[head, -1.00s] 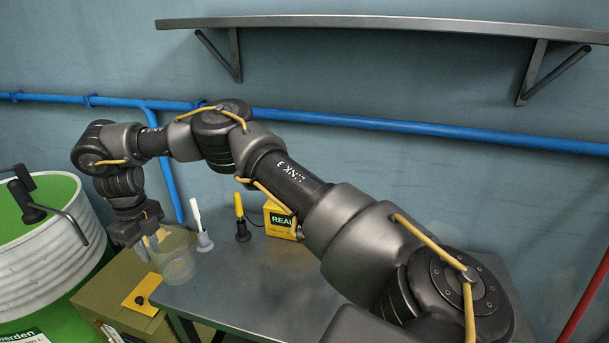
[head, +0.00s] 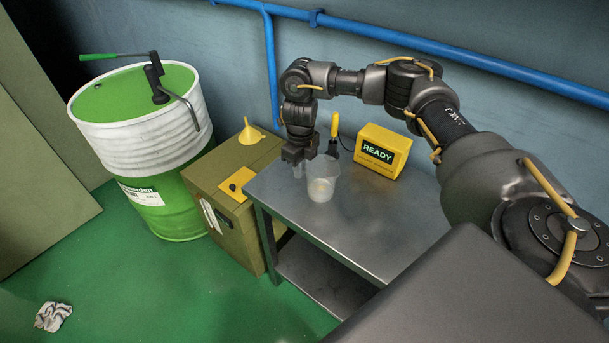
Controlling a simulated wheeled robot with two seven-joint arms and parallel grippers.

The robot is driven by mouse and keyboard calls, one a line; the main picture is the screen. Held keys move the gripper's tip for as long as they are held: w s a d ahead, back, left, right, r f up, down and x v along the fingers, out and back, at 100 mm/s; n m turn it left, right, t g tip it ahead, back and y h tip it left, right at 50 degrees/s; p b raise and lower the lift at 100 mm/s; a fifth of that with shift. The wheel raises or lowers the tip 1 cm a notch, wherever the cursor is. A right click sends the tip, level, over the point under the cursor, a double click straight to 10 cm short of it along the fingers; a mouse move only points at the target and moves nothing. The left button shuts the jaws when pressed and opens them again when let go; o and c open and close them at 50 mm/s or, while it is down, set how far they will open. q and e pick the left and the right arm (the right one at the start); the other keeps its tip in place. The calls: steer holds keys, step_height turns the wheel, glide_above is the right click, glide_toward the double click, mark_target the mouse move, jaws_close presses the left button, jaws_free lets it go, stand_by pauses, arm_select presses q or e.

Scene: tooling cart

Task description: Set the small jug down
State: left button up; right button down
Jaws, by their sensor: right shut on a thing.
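The small jug (head: 322,182) is a clear, see-through vessel over the left part of the grey metal cart top (head: 375,228). My right gripper (head: 299,168) is at the jug's upper left side and is shut on it. The jug looks upright. Its base is at or just above the cart top; I cannot tell whether it touches. The fingertips are small and partly blend with the clear wall. My left gripper is not in view.
A yellow box reading READY (head: 382,151) and a yellow-handled tool (head: 334,133) stand behind the jug. A brown box (head: 237,176) with a yellow funnel (head: 249,133) stands left of the cart, beside a green and white drum (head: 140,130). The cart top's front is clear.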

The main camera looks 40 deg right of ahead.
steer(key=shift+s+d+f, duration=0.2)
steer(key=shift+d+f, duration=0.1)
steer(key=shift+f, duration=0.05)
steer(key=shift+d+f, duration=0.1)
steer(key=shift+f, duration=1.55)
steer(key=shift+f, duration=0.1)
steer(key=c, duration=1.3)
jaws_free()
step_height(320, 180, up, 12)
steer(key=shift+r+p, duration=0.15)
steer(key=shift+p, duration=0.25)
